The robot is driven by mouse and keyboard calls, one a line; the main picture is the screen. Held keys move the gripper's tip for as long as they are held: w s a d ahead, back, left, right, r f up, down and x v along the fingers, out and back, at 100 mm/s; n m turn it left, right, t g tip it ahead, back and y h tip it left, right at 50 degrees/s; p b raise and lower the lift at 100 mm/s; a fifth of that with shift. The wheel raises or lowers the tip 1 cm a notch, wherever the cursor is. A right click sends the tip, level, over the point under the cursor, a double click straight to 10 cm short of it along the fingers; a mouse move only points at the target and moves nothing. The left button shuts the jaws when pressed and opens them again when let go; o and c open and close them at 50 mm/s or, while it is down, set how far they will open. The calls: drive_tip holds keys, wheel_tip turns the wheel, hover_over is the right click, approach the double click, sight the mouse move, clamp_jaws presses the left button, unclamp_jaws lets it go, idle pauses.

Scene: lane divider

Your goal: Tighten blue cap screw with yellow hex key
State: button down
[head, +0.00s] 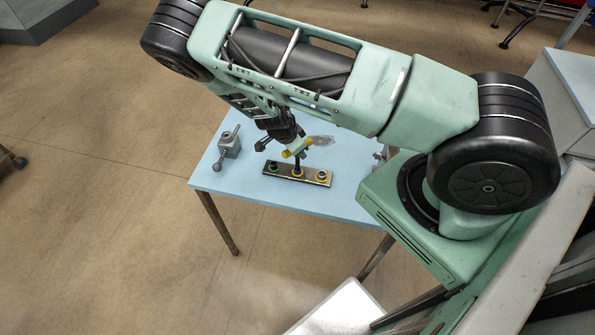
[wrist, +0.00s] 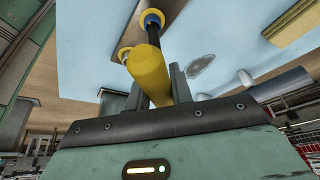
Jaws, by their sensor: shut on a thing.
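My gripper (head: 291,141) is shut on the yellow hex key (head: 299,148), above the metal plate (head: 284,174) on the table. In the wrist view the key's thick yellow handle (wrist: 148,72) sits between my fingers. Its dark shaft points away from my gripper to the blue cap screw (wrist: 153,18), which has a yellow ring around it. The shaft's end appears to meet the screw; exact seating is hidden. In the head view the shaft stands over the plate's middle position. A green screw (head: 273,167) is at the plate's left end and a yellow-ringed one (head: 321,176) at its right.
The light blue table (head: 330,203) is clear in front of the plate. A grey vise-like device (head: 229,144) stands at its left. A pale, flat oval object (head: 322,140) lies behind the plate. My arm covers the table's far side.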

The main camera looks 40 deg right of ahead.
idle(0.3)
drive_tip(key=shift+m, duration=0.5)
drive_tip(key=shift+n+t+b, duration=0.4)
drive_tip(key=shift+n+b, duration=0.9)
drive_tip(key=shift+n, duration=0.2)
idle(0.4)
drive_tip(key=c, duration=2.1)
unclamp_jaws()
clamp_jaws()
drive_tip(key=shift+r, duration=0.1)
drive_tip(key=shift+r+p, duration=1.2)
drive_tip(key=shift+r, duration=0.25)
